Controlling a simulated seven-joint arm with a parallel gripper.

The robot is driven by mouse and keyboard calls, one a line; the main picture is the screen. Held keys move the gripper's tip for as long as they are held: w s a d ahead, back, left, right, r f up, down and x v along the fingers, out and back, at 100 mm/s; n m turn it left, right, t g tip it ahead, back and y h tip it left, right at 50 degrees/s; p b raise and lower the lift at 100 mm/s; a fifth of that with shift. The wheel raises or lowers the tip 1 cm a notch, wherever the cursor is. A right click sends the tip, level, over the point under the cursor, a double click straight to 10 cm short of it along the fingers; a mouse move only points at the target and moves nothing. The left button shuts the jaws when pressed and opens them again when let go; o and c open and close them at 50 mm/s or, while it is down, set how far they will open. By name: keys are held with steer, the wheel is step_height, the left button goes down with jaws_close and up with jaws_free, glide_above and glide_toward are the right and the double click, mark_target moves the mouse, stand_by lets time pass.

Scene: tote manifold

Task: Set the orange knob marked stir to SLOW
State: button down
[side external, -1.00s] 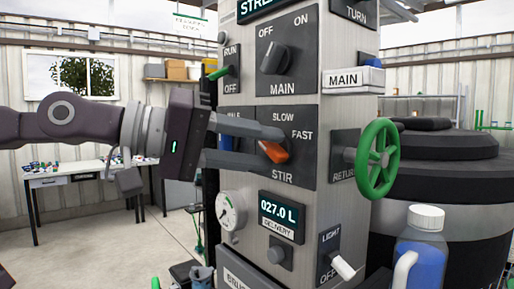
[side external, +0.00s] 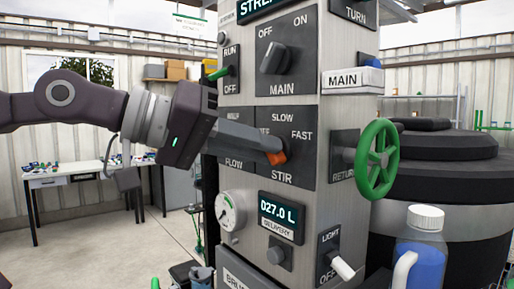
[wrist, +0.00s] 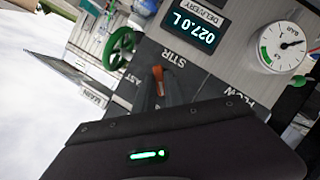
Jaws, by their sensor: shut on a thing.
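The orange stir knob (side external: 277,158) sits on the dark plate marked SLOW, FAST and STIR on the panel's front. My gripper (side external: 273,150) reaches in from the left with its fingers shut on the knob and covers most of it. Only the knob's orange end shows past the fingertips. Another label left of SLOW is partly hidden by my fingers. In the wrist view the orange knob (wrist: 158,73) shows at the tips of my fingers, beside the STIR label. Which mark the knob points at cannot be told clearly.
The black MAIN knob (side external: 275,58) is above and the delivery display (side external: 282,217) below. A green handwheel (side external: 377,160) sticks out at the right. A gauge (side external: 230,211) and a white-tipped light switch (side external: 341,267) are lower. A blue jug (side external: 425,250) stands at front right.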

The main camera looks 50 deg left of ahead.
steer(key=shift+d+r+m+g+y, duration=0.1)
steer(key=shift+d+m+g+y, duration=0.05)
steer(key=shift+m+y, duration=1.05)
steer(key=shift+d+m+g+y, duration=0.15)
steer(key=shift+m+y, duration=0.55)
steer(key=shift+m, duration=0.9)
steer(key=c, duration=1.4)
jaws_free()
steer(key=shift+c, duration=0.2)
steer(key=v, duration=0.7)
